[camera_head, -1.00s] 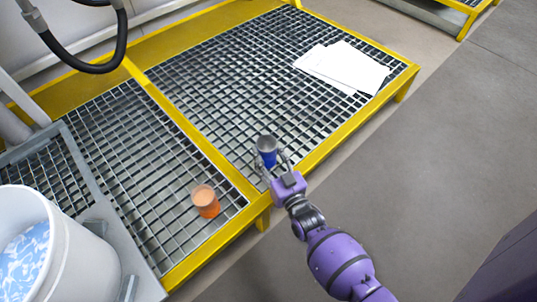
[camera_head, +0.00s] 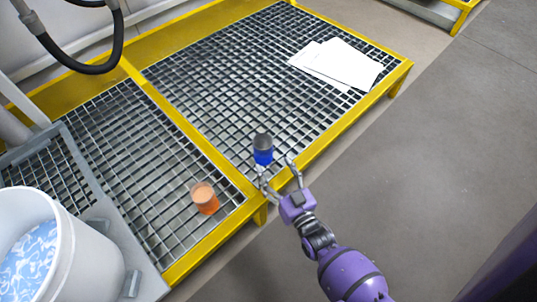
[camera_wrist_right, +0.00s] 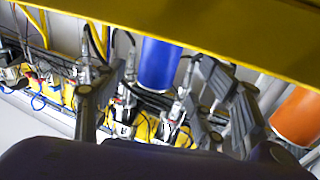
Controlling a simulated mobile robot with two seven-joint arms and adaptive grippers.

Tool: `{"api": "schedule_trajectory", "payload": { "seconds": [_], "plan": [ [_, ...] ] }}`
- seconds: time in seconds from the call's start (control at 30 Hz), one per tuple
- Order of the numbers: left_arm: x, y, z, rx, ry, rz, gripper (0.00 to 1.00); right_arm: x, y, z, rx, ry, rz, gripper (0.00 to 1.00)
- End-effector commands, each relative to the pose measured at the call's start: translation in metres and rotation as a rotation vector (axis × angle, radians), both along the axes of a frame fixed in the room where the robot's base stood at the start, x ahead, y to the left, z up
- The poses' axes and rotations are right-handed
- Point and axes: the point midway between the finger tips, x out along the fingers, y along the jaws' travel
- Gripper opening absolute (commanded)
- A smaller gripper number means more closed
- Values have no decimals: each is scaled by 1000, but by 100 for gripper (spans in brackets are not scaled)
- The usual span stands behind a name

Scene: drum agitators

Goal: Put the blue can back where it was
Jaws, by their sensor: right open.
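The blue can (camera_head: 263,150), with a grey upper part, stands upright on the metal grating near the platform's yellow front edge. It also shows in the right wrist view (camera_wrist_right: 160,63), beyond the fingers and partly cut off by a yellow bar. My right gripper (camera_head: 277,172) is open and empty, just in front of the can on the near side, apart from it. Its fingers also show spread in the right wrist view (camera_wrist_right: 165,105). My left gripper is not in view.
An orange can (camera_head: 205,198) stands on the grating to the left. A white bucket (camera_head: 90,255) with blue-white contents is at the lower left. White papers (camera_head: 338,65) lie at the back right. A yellow rail (camera_head: 335,132) edges the platform. Grating behind the blue can is clear.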

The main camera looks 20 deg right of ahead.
Motion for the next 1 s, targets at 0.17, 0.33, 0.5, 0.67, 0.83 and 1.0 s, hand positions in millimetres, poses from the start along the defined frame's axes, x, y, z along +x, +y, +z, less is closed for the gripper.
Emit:
{"api": "schedule_trajectory", "payload": {
  "seconds": [0.17, 0.33, 0.5, 0.67, 0.83, 1.0],
  "plan": [
    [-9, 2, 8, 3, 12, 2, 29, -32, -1, 1, -1, 0, 1, 65],
    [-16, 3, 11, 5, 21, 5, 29, -45, -1, 0, -2, -1, 1, 65],
    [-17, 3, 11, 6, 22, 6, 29, -47, -1, 0, -1, -1, 1, 65],
    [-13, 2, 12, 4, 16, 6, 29, -47, -1, 0, -1, 0, 1, 65],
    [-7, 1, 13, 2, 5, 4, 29, -47, -1, 0, -1, -1, 1, 65],
    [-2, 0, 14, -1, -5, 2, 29, -48, -1, 0, -1, 3, 1, 65]
  ]
}}
